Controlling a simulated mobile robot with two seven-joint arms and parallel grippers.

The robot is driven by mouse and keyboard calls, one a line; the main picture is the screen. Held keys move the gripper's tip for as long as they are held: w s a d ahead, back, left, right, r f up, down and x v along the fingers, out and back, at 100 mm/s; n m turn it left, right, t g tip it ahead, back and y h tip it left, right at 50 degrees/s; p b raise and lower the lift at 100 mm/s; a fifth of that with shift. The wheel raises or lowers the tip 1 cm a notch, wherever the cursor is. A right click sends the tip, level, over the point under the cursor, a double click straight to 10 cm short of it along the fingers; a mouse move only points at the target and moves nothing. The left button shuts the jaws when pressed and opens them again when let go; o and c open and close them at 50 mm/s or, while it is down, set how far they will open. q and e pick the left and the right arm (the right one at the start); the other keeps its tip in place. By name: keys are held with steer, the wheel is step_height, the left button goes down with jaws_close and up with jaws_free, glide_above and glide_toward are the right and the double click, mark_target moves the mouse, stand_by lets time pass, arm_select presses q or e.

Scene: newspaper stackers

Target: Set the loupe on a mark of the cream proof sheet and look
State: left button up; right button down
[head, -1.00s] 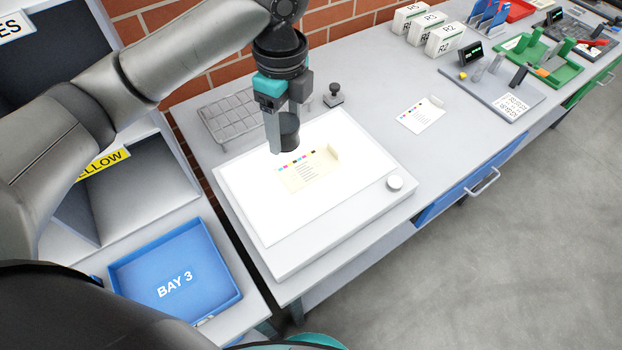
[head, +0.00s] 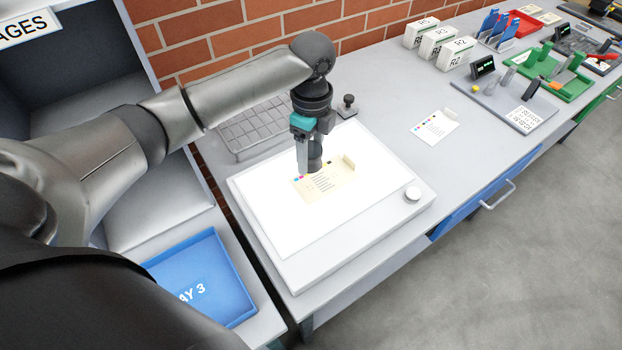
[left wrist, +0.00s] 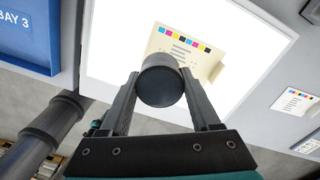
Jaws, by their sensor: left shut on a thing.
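The cream proof sheet (head: 342,184) lies on a glowing white light table (head: 291,273). It has a row of coloured marks along one edge and printed lines, and also shows in the left wrist view (left wrist: 183,58). My left gripper (head: 308,168) is shut on the loupe (head: 315,154), a dark cylinder, between its two fingers. In the head view the loupe overlaps the sheet's far edge and hides part of the colour row. In the left wrist view the loupe (left wrist: 160,86) fills the space between the fingertips. I cannot tell whether it touches the sheet.
Another printed card (head: 434,126) lies on the bench. A blue tray (head: 205,275) is at lower left.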

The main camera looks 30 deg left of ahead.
mark_target(312, 149)
arm_select(q)
step_height(312, 149, down, 9)
steer(key=shift+r+b, duration=0.2)
steer(key=shift+b, duration=0.2)
steer(key=shift+f, duration=0.15)
steer(key=o, duration=1.4)
steer(key=shift+c, duration=0.2)
step_height(312, 149, up, 12)
steer(key=shift+w+r+p, duration=0.1)
steer(key=shift+r+p, duration=0.05)
steer(key=shift+p, duration=0.5)
steer(key=shift+d, duration=0.1)
